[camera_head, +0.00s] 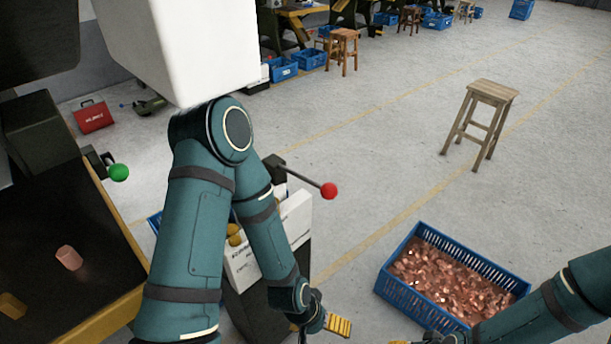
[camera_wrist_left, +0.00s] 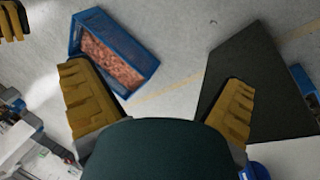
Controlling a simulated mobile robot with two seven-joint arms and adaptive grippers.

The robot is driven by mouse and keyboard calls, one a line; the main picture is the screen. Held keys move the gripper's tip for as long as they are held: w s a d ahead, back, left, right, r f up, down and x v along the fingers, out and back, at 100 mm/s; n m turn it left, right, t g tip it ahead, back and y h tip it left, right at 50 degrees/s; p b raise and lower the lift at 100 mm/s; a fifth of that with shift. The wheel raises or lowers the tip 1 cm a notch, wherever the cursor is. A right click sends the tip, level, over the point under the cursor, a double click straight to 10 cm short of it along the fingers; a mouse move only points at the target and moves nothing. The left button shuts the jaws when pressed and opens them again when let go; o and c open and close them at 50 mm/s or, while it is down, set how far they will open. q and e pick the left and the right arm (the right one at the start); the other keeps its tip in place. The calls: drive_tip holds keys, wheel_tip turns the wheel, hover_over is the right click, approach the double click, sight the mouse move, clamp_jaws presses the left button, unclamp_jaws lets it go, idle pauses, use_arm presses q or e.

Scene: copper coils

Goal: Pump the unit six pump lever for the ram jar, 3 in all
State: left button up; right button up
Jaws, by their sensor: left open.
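A lever with a red ball knob (camera_head: 329,190) sticks out to the right from a dark post beside a white printed box (camera_head: 295,218). Another lever with a green ball knob (camera_head: 119,172) is at the left. I cannot read which one is unit six, and I cannot make out the ram jar. My left gripper (camera_head: 338,326) is at the bottom centre, below and apart from the red knob. In the left wrist view its yellow fingers (camera_wrist_left: 157,90) are spread with nothing between them. My right gripper (camera_head: 432,338) is mostly cut off at the bottom edge.
A blue crate of copper pieces (camera_head: 400,293) stands on the floor at the right and also shows in the left wrist view (camera_wrist_left: 148,62). A wooden stool (camera_head: 493,90) stands behind it. A dark table (camera_head: 95,235) with a copper cylinder (camera_head: 68,258) is at the left.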

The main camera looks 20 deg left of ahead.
use_arm(q)
clamp_jaws()
idle(1.1)
drive_tip(key=c, duration=1.6)
unclamp_jaws()
clamp_jaws()
drive_tip(key=shift+a, duration=0.15)
